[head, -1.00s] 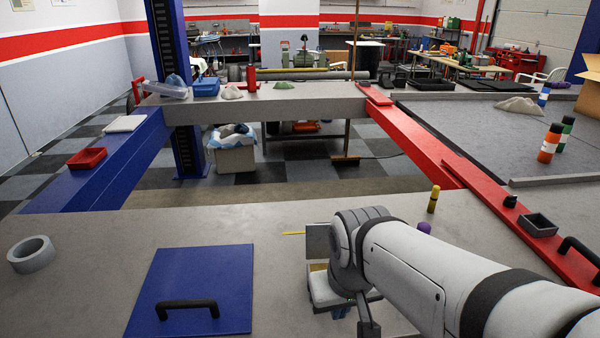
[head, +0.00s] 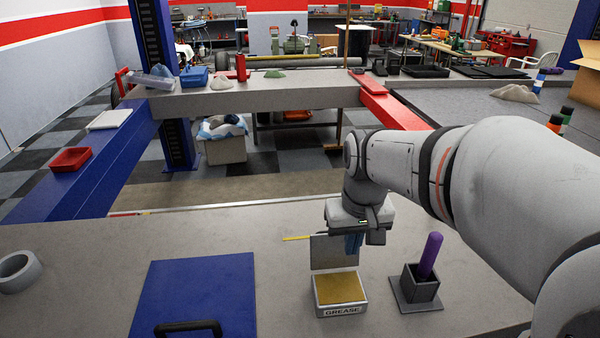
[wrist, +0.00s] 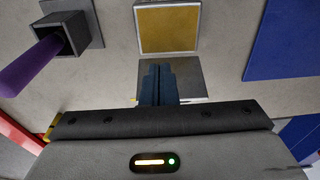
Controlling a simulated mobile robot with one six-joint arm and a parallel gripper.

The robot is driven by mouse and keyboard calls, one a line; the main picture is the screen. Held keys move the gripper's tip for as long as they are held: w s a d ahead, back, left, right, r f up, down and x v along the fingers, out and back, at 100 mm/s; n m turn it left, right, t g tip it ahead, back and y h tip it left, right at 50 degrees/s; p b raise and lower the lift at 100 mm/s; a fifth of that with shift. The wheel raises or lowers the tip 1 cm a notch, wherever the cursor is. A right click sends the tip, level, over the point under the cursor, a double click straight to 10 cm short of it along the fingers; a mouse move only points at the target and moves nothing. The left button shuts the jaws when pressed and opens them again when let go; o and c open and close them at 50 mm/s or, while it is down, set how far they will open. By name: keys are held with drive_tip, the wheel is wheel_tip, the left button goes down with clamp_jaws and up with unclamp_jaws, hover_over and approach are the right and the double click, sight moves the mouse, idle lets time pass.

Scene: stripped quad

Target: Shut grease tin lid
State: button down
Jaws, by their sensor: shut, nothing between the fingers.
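The grease tin (head: 340,309) is a low pale box with a yellow-brown top face and the word GREASE on its front. Its grey lid (head: 328,252) stands open, roughly upright at the far edge. My gripper (head: 353,246) is shut and empty at the lid's upper right, with its blue fingertips partly hidden by the lid. In the wrist view, the closed fingers (wrist: 158,84) overlap the lid (wrist: 188,83), and the tin (wrist: 168,30) lies beyond them. Whether the fingers touch the lid cannot be told.
A dark square holder (head: 420,285) with a purple stick (head: 431,255) stands right of the tin. A blue panel (head: 195,295) with a black handle (head: 188,327) lies left. A grey ring (head: 18,271) is at the far left. A thin yellow stick (head: 297,238) lies left of the lid.

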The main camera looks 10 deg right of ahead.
drive_tip(key=g+p, duration=0.1)
drive_tip(key=p, duration=0.1)
approach(333, 245)
drive_tip(key=w+d, duration=0.2)
drive_tip(key=w+g+p, duration=0.2)
drive_tip(key=w, duration=0.7)
drive_tip(key=s+f+p, duration=0.2)
drive_tip(key=s+f, duration=0.2)
drive_tip(key=f, duration=0.5)
drive_tip(key=shift+s+a, duration=0.1)
drive_tip(key=shift+s, duration=0.05)
